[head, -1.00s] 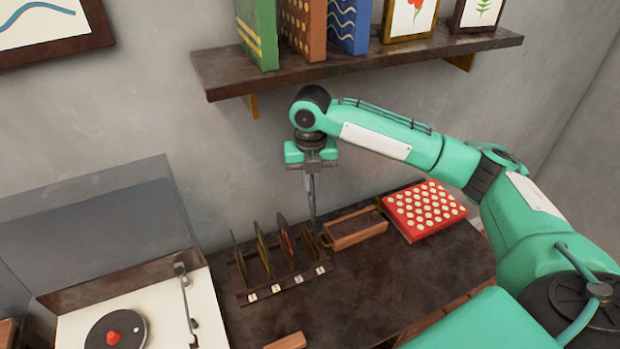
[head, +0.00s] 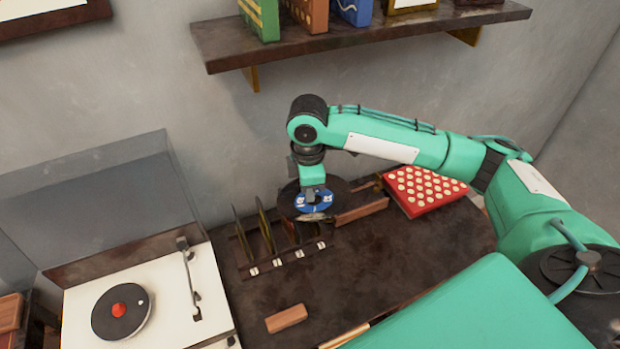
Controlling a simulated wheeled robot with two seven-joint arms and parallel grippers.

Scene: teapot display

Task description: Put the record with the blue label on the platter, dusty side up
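The record with the blue label (head: 340,191) is at the back of the sideboard, above the right end of the record rack (head: 285,264). Its dark face and blue label are turned toward me. My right gripper (head: 313,194) is shut on it, with the fingers over the label. I cannot make out dust on this face, and the other face is hidden. The turntable stands at the left with its lid up. Its dark round platter (head: 107,322) has a red centre. My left gripper is not in view.
Several thin records stand upright in the rack, beside numbered tags. The tonearm (head: 190,280) is at the platter's right. A wooden box (head: 361,212) and a red dotted box (head: 425,192) lie right of the rack. A wooden block (head: 286,318) lies in front. A shelf (head: 360,38) hangs above.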

